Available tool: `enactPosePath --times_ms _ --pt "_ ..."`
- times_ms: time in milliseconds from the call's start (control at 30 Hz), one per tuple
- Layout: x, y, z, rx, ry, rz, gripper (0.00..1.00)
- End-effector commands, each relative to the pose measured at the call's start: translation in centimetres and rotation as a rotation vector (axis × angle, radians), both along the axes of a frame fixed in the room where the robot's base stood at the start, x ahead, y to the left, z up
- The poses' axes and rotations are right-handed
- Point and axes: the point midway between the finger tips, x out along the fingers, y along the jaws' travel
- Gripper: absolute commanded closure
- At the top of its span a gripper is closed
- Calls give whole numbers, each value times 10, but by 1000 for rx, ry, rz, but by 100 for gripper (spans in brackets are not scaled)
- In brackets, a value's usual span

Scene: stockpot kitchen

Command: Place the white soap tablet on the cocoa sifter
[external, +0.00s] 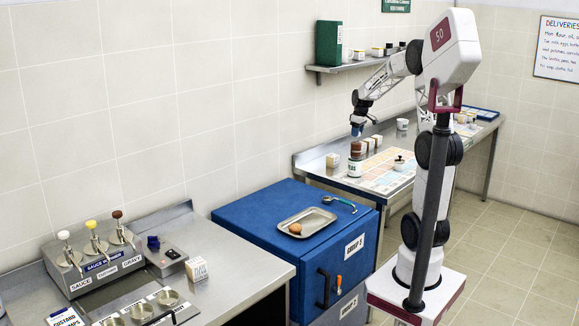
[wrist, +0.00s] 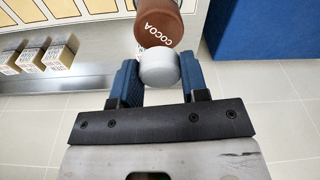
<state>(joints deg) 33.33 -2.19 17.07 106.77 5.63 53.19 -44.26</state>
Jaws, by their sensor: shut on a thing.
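My gripper (external: 357,130) is shut on the white soap tablet (wrist: 158,70), a pale round piece held between the two blue fingers (wrist: 158,82) in the wrist view. The brown cocoa sifter (wrist: 158,24), marked COCOA, shows just beyond the tablet, which overlaps its lettered side in that view. The tablet is too small to make out clearly there.
Small boxes (wrist: 62,50) stand along the counter, and one pale box (external: 332,160) is left of the sifter. A blue cabinet (external: 255,215) with a metal tray (external: 318,219) stands in front. A shelf (external: 350,67) hangs above.

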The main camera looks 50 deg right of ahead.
Motion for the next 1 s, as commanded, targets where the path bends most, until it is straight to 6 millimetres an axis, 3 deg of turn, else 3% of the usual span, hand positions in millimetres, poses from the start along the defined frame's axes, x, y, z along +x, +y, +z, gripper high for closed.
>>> enactPosePath --times_ms 333,700,1000 --pt "0 0 -2 1 1 0 82" --pt "0 0 -33 0 0 -1 82" --pt "0 0 -35 0 0 0 82"
